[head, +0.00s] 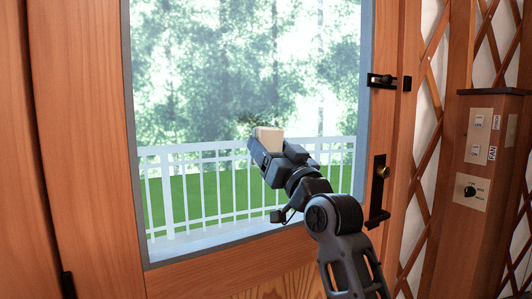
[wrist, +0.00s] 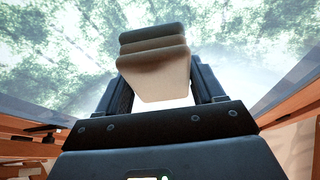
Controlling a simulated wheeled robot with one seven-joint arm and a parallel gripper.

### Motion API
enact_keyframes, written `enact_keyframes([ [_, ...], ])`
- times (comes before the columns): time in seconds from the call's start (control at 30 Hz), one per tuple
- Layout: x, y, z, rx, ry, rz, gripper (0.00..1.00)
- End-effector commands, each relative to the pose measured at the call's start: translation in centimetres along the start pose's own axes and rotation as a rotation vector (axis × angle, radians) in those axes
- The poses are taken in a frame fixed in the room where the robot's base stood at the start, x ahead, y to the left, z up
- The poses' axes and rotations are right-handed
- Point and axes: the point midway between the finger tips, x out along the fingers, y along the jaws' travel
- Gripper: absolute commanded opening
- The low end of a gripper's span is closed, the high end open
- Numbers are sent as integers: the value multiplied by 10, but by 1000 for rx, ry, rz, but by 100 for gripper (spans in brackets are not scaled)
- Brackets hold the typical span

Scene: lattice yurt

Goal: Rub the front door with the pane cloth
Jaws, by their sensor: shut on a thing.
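The front door (head: 85,120) is a wooden frame around a large glass pane (head: 230,70). My gripper (head: 268,143) is raised in front of the lower middle of the pane. It is shut on the pane cloth (head: 270,136), a folded cream cloth. In the wrist view the cloth (wrist: 155,60) sits between the two fingers, with its folded end toward the glass. I cannot tell whether the cloth touches the glass. Part of the cloth is hidden by the fingers in the head view.
A dark latch (head: 381,80) and a dark handle plate with a brass knob (head: 380,185) are on the door's right side. A switch panel (head: 478,150) and lattice wall (head: 428,120) stand further right. A white railing (head: 195,185) shows outside through the glass.

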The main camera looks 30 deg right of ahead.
Motion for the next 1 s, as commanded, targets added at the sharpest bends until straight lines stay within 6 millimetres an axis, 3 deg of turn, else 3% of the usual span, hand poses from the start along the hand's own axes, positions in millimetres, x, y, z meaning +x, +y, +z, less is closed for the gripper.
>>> enact_keyframes([
  [0.3, -1, 29, 0, -2, -3, 6, 43],
  [0.67, 0, 39, -3, 0, -1, 3, 43],
  [1.0, 2, 65, -3, 0, -2, 4, 44],
])
